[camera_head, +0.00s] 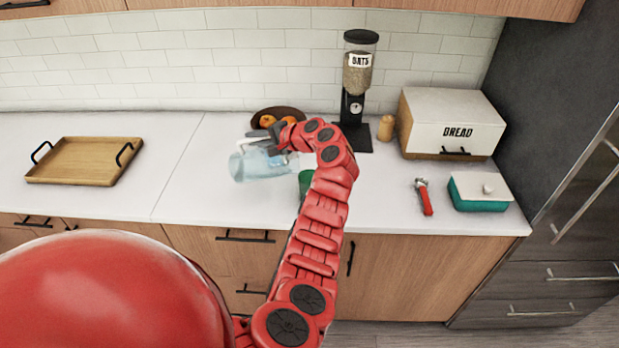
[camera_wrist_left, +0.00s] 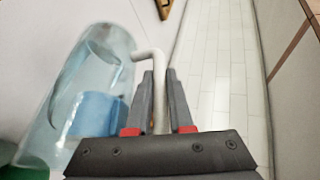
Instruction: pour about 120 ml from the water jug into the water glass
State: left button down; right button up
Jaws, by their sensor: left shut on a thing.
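The clear water jug (camera_head: 262,165) is above the counter left of the gripper, strongly tilted in the head view. Bluish water (camera_wrist_left: 95,113) shows inside it in the left wrist view. My left gripper (camera_head: 277,133) is shut on the jug's pale handle (camera_wrist_left: 150,60); the fingers (camera_wrist_left: 158,100) close on both sides of it. A green object (camera_head: 305,182) stands just right of the jug, partly hidden by my arm; I cannot tell what it is. I cannot make out the water glass. My right gripper is not in view.
A bowl of oranges (camera_head: 278,115) and an oats dispenser (camera_head: 358,85) stand behind the jug. A wooden tray (camera_head: 85,160) lies left. A bread box (camera_head: 450,125), red-handled tool (camera_head: 424,197) and teal box (camera_head: 480,192) are right. The counter between tray and jug is clear.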

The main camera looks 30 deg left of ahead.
pick_arm(q)
jog(key=shift+w+d+r, duration=0.1)
jog(key=shift+d, duration=0.1)
jog(key=shift+w+d+r+y+b, duration=0.3)
jog(key=shift+d+r+y+b, duration=0.05)
jog(key=shift+d+b, duration=0.2)
jog(key=shift+w+d+r+y+b, duration=0.25)
jog(key=shift+d+r+y+b, duration=0.15)
jog(key=shift+d, duration=0.1)
jog(key=shift+w+d+r+m+y+b, duration=0.35)
jog(key=shift+d+r+m+y+b, duration=0.1)
jog(key=shift+d+b, duration=0.15)
dwell(1.7)
